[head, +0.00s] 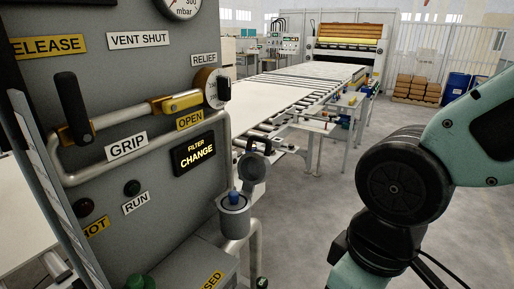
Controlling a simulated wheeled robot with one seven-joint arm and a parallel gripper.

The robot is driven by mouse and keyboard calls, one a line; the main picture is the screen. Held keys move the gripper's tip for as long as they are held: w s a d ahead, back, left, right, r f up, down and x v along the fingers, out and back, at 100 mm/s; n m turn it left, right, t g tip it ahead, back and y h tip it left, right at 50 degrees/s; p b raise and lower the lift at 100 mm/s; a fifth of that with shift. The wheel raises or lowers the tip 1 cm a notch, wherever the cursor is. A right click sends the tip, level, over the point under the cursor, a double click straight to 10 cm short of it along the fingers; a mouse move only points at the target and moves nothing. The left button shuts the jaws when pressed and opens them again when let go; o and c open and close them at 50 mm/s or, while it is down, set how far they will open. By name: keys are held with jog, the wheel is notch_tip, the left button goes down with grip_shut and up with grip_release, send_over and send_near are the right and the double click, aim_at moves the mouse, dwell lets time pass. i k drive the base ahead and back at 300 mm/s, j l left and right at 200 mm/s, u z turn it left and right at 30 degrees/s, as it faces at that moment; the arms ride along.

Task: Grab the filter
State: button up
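A sign on the grey control cabinet reads "FILTER CHANGE" (195,154). Just right of it and lower, a grey cylindrical housing (234,222) stands on the pipework with its round lid (253,172) swung up. A small blue-topped part (233,197) sits upright in the housing's open mouth; it looks like the filter. Most of its body is hidden inside the housing. My teal and black arm is at the right side of the picture, well apart from the housing. My gripper is outside the picture.
The cabinet (130,225) fills the left, with a black-handled yellow lever (180,102) and a bent pipe close to the housing. A roller conveyor (290,97) runs behind. Clear floor (305,215) lies between the housing and my arm.

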aim_at(233, 202)
jog(key=j, duration=0.4)
jog(key=k+j+z, duration=0.1)
jog(key=j, duration=0.25)
jog(key=k+j, duration=0.1)
jog(key=j, duration=0.3)
jog(key=k+j+z, duration=0.1)
jog(key=j, duration=0.25)
jog(key=i+l+z, duration=0.35)
jog(key=i, duration=0.15)
